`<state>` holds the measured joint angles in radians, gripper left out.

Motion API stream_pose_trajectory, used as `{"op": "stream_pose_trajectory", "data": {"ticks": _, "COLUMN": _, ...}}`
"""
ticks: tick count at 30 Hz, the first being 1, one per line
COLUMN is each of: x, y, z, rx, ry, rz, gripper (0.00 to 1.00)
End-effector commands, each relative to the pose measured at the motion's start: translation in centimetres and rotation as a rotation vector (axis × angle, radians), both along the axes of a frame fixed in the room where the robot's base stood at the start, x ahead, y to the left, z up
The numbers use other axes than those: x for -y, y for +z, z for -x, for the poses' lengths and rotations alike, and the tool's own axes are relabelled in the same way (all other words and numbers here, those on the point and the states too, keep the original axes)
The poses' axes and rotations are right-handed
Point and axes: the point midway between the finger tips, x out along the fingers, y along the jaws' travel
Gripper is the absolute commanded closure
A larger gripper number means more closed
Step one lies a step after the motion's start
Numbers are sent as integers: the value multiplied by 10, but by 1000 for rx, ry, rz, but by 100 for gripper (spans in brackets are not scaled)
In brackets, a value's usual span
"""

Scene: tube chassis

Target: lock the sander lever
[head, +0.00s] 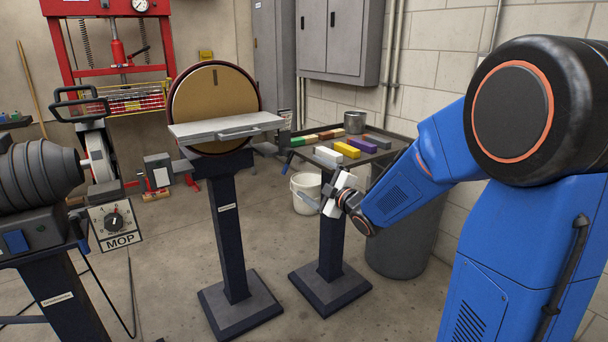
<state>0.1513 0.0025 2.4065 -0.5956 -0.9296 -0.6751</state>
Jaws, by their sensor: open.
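The disc sander (213,82) stands on a dark pedestal left of centre, with a round tan disc facing me. A light grey work table (195,131) juts out below the middle of the disc. A slim grey bar that looks like the sander lever (238,133) lies roughly level along the table's front edge, toward its right. My gripper (327,195) is open, to the right of the sander and lower than its table. It is apart from the lever, and I see nothing between its fingers. The gripper is small in this view.
A tray stand (375,158) with several coloured bars and a metal can (355,122) stands behind my gripper. A white bucket (306,192) and a grey bin (405,235) are near it. A motor-like machine (40,180) stands at left. Open floor lies between the pedestals.

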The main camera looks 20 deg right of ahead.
Motion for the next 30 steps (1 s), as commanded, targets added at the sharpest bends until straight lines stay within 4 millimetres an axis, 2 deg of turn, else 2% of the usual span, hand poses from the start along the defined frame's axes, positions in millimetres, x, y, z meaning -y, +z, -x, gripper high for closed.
{"op": "stream_pose_trajectory", "data": {"ticks": 6, "x": 5, "y": 0, "z": 14, "rx": 1, "ry": 0, "rz": 0, "gripper": 11}}
{"op": "stream_pose_trajectory", "data": {"ticks": 14, "x": 5, "y": 0, "z": 15, "rx": 0, "ry": 0, "rz": -1, "gripper": 11}}
{"op": "stream_pose_trajectory", "data": {"ticks": 17, "x": 2, "y": -1, "z": 14, "rx": 3, "ry": 7, "rz": -2, "gripper": 30}}
{"op": "stream_pose_trajectory", "data": {"ticks": 25, "x": -38, "y": -8, "z": 5, "rx": 65, "ry": 121, "rz": -20, "gripper": 95}}
{"op": "stream_pose_trajectory", "data": {"ticks": 26, "x": -40, "y": -8, "z": 4, "rx": 68, "ry": 126, "rz": -21, "gripper": 100}}
{"op": "stream_pose_trajectory", "data": {"ticks": 30, "x": -46, "y": -7, "z": -5, "rx": 70, "ry": 131, "rz": -22, "gripper": 100}}
